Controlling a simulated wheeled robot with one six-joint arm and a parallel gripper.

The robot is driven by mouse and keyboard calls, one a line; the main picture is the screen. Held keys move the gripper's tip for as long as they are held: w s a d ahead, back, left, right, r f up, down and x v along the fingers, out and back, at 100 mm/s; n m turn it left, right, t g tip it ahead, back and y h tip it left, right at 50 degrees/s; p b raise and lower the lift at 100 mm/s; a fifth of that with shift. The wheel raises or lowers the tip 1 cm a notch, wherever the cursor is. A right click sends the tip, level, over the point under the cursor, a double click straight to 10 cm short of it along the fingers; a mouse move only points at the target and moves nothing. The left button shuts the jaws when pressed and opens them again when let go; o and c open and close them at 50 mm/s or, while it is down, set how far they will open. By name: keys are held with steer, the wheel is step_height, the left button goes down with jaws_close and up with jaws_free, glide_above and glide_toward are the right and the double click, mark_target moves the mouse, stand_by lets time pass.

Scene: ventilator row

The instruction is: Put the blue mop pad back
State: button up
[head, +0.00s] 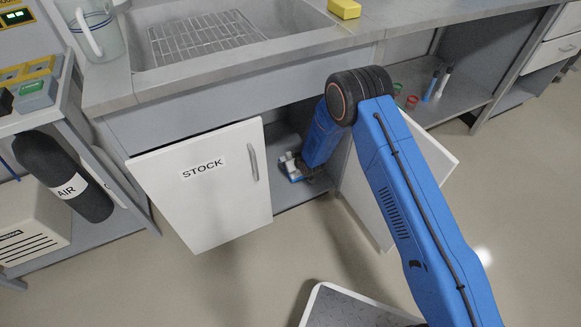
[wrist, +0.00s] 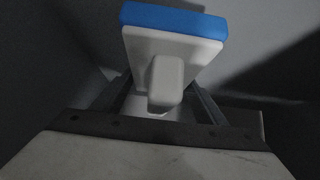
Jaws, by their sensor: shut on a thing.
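The blue mop pad (wrist: 172,20) shows in the wrist view as a blue layer on a pale plate with a pale grip block (wrist: 165,82). My gripper (wrist: 160,106) is shut on that block, with a dark finger on each side. In the head view my gripper (head: 303,172) is inside the open cupboard under the sink, low down between its doors. A white and blue bit of the mop pad (head: 291,167) shows at its left. Whether the pad touches the cupboard floor or wall cannot be told.
The cupboard's left door (head: 205,190), marked STOCK, and right door (head: 370,205) stand open on either side of my arm. The sink counter (head: 240,75) is above. An open shelf (head: 450,100) with small items is at the right.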

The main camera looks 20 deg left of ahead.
mark_target(299, 174)
steer(key=shift+f, duration=1.9)
steer(key=o, duration=1.2)
steer(key=shift+f, duration=0.15)
steer(key=shift+s+d+r, duration=0.1)
steer(key=shift+d+r, duration=0.05)
steer(key=shift+r, duration=0.15)
steer(key=v, duration=1.1)
steer(key=shift+s+d+r, duration=0.15)
steer(key=shift+s, duration=0.05)
